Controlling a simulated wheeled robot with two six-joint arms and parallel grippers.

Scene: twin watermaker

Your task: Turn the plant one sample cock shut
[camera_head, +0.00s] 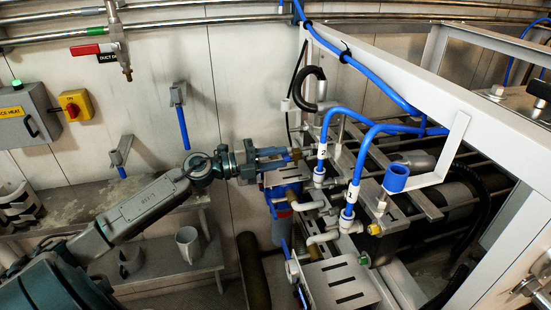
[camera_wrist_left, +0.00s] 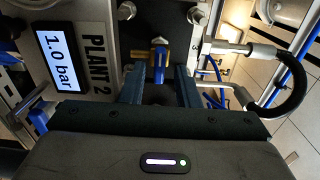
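My left gripper (camera_head: 284,157) reaches in from the left in the head view, beside the white frame near the tube tagged 2 (camera_head: 322,152). In the left wrist view its two fingers (camera_wrist_left: 160,88) stand apart. A small cock with a blue handle (camera_wrist_left: 159,72) and brass-coloured top shows between and beyond them, with a gap on each side. The panel beside it reads "PLANT 2" (camera_wrist_left: 95,62). The tube tagged 1 (camera_head: 350,197) stands nearer in the head view. I cannot make out a plant one sample cock for certain. My right gripper is not in view.
A display (camera_wrist_left: 60,62) reads 1.0 bar. Blue tubes (camera_head: 372,130) and a white beam (camera_head: 375,75) crowd the right side. A shelf with a grey cup (camera_head: 188,243) lies below my left arm. A red-handled valve (camera_head: 86,49) hangs at upper left.

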